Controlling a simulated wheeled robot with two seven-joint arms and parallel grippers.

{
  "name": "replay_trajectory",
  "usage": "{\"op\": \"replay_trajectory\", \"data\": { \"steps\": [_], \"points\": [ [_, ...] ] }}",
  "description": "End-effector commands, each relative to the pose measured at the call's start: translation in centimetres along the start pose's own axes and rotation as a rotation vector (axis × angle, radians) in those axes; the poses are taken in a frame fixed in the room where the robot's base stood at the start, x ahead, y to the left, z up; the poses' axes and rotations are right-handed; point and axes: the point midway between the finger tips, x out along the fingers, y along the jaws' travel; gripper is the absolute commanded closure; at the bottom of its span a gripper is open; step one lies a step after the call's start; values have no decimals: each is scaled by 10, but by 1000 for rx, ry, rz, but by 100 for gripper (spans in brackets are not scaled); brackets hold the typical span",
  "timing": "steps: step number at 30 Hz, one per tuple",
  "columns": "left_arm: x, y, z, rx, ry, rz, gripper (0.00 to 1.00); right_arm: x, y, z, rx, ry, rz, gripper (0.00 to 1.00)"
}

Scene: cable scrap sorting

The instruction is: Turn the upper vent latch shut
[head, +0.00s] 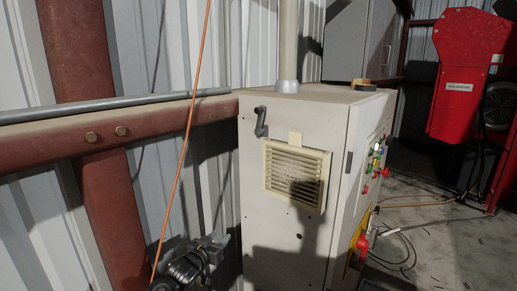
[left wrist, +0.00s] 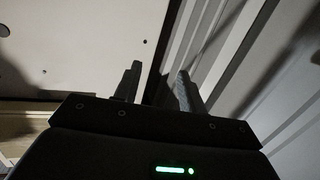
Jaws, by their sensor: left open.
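A cream louvred vent (head: 297,175) is on the side of the pale cabinet. A small cream tab (head: 295,138) stands upright at its top edge and looks like the upper latch. My left gripper (head: 218,243) is low in the head view, left of the cabinet and well below the tab, apart from it. In the left wrist view the left gripper (left wrist: 158,82) has its two fingers apart with nothing between them. My right gripper is not in view.
A dark grey crank-shaped handle (head: 261,122) sticks out left of the vent. An orange cable (head: 183,150) hangs in front of the red beam (head: 110,125) on the left. A red machine (head: 466,75) stands far right. The space before the vent looks clear.

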Motion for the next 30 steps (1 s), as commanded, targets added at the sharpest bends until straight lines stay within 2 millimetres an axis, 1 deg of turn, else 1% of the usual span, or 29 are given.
{"op": "replay_trajectory", "data": {
  "steps": [1,2,3,5,6,9,10,12,15,17,20,23,25,30],
  "points": [
    [6,11,-71,17,90,35,59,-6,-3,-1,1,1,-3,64],
    [7,19,-106,24,137,57,59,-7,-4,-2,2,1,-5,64],
    [6,30,-151,34,195,88,59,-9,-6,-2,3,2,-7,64],
    [0,46,-211,48,274,130,59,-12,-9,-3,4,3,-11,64],
    [-6,57,-246,59,320,156,59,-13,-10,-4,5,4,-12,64],
    [-23,81,-314,81,411,215,59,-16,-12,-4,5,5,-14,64],
    [-28,87,-329,88,432,229,59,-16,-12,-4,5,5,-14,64],
    [-38,99,-356,98,469,255,59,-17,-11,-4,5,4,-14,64],
    [-47,108,-378,107,499,277,59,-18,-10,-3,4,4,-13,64],
    [-50,111,-383,110,507,283,59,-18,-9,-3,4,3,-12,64],
    [-50,112,-386,110,510,285,59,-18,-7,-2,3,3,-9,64],
    [-47,113,-389,109,510,285,59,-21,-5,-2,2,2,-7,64],
    [-40,116,-392,109,508,285,59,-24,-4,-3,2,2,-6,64],
    [-15,125,-409,109,508,284,59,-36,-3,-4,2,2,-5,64]
  ]
}}
